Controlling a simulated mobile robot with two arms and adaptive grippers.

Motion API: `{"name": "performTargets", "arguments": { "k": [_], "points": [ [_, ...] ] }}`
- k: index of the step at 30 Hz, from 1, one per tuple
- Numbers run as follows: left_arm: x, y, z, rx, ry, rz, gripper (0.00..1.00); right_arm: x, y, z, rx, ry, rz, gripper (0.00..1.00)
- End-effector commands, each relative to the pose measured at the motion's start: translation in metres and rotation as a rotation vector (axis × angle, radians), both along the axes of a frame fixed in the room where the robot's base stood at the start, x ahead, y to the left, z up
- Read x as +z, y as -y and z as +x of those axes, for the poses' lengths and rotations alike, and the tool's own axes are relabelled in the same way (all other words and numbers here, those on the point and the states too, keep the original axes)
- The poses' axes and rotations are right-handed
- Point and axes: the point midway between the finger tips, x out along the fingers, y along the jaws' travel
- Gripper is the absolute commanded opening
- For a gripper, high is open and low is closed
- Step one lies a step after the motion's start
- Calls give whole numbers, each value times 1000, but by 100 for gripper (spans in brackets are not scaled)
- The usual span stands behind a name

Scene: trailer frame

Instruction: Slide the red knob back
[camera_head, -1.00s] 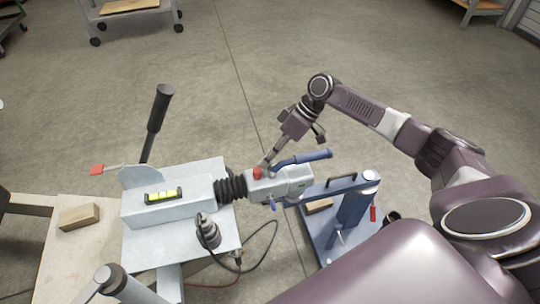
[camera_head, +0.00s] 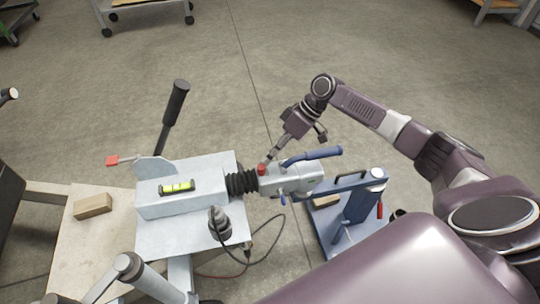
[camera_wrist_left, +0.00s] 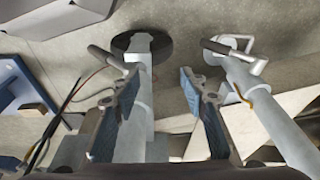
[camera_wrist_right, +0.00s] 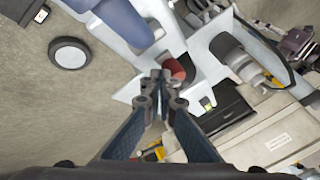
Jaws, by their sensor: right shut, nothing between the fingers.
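The red knob (camera_head: 262,169) sits on top of the light grey coupling head (camera_head: 290,180), beside the black ribbed bellows (camera_head: 241,182). My right gripper (camera_head: 271,157) comes in from the upper right, fingertips down beside the knob. In the right wrist view its shut, empty fingertips (camera_wrist_right: 160,77) lie against or very near the red knob (camera_wrist_right: 175,68), partly overlapping it. I cannot tell if they touch. My left gripper (camera_wrist_left: 157,75) is open and empty, with grey tubes beyond its fingers in the left wrist view.
A blue handle (camera_head: 312,155) rises from the coupling head. A black-gripped lever (camera_head: 173,108) and a spirit level (camera_head: 177,188) are on the drawbar. A blue stand (camera_head: 362,205) is at right and a wood block (camera_head: 93,206) at left.

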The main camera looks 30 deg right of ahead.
Motion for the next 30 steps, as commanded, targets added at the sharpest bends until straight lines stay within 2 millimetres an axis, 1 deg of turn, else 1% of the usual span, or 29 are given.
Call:
{"name": "performTargets", "arguments": {
  "k": [5, 8, 11, 21, 25, 30],
  "points": [
    [0, 0, 0, 0, -1, 0, 40, 0, 0, 0, 0, 0, 0, 0],
    [0, 0, 0, 1, -1, 0, 40, 5, 4, 0, 0, 0, 0, 0],
    [0, 0, 0, 1, -1, 0, 40, 16, 13, -1, -3, 1, -2, 0],
    [0, 0, 0, 0, -1, 0, 40, 72, 55, -7, -2, 3, -1, 0],
    [0, 0, 0, 0, -1, 0, 40, 87, 65, -9, -1, 1, 0, 0],
    [0, 0, 0, 0, -1, 0, 40, 95, 71, -10, 0, 1, 1, 0]
  ]
}}
